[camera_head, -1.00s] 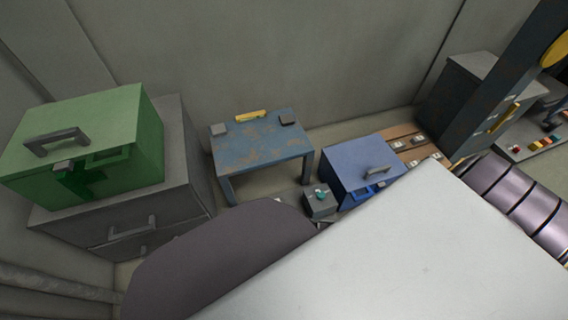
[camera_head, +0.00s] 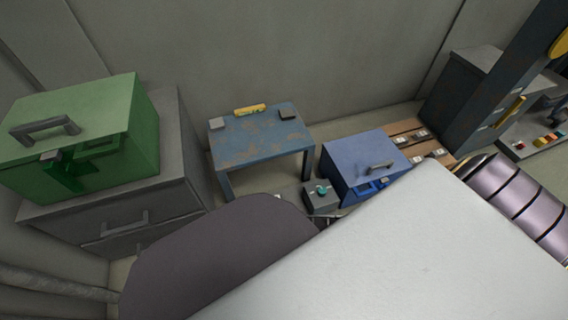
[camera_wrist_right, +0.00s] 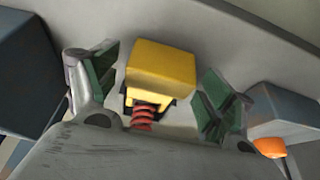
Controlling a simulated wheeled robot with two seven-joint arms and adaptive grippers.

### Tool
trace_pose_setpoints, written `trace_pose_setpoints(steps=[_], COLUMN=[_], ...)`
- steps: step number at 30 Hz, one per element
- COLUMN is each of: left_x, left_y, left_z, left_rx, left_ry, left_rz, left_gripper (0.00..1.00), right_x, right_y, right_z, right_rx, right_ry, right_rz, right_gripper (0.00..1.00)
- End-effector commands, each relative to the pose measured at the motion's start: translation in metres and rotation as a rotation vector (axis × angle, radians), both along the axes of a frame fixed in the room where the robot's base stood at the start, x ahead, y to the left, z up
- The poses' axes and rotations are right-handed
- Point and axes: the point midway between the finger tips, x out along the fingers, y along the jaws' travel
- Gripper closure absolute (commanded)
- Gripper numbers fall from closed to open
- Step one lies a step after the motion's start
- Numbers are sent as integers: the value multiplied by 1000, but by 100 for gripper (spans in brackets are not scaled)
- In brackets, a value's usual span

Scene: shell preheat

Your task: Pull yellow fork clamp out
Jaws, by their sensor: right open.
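A yellow block (camera_wrist_right: 160,66), likely part of the yellow fork clamp, stands in the middle of the right wrist view. A red coil (camera_wrist_right: 142,117) and a dark part show just below it. My right gripper (camera_wrist_right: 158,78) is open, with one green-padded finger on each side of the block. Gaps show between the fingers and the block, and I cannot tell the depth between them. The lower end of the clamp is hidden behind my gripper body. My left gripper is not in view. My right gripper does not show in the head view.
In the head view, a blue table (camera_head: 262,140) bears a yellow cylinder (camera_head: 249,110). A green case (camera_head: 85,135) sits on a grey cabinet at left. A blue box (camera_head: 362,165) stands right of the table. In the wrist view, an orange object (camera_wrist_right: 270,147) lies at lower right.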

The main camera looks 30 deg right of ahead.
Motion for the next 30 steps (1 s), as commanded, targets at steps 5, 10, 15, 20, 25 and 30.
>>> trace_pose_setpoints(steps=[5, 10, 15, 20, 25, 30], left_x=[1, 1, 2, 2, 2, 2], left_y=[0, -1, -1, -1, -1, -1], left_z=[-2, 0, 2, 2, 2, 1], left_rx=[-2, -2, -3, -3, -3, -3], left_ry=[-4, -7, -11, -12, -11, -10], left_rz=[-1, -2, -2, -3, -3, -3], left_gripper=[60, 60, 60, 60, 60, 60], right_x=[1, 1, 1, 1, 1, 1], right_y=[-1, -1, -1, -1, -1, -1], right_z=[-4, -4, -4, -4, -4, -4], right_rx=[-1, -1, -1, -1, -1, -1], right_ry=[1, 1, 0, 0, 0, 0], right_rz=[1, 1, 1, 1, 1, 1], right_gripper=[18, 18, 24, 45, 67, 82])
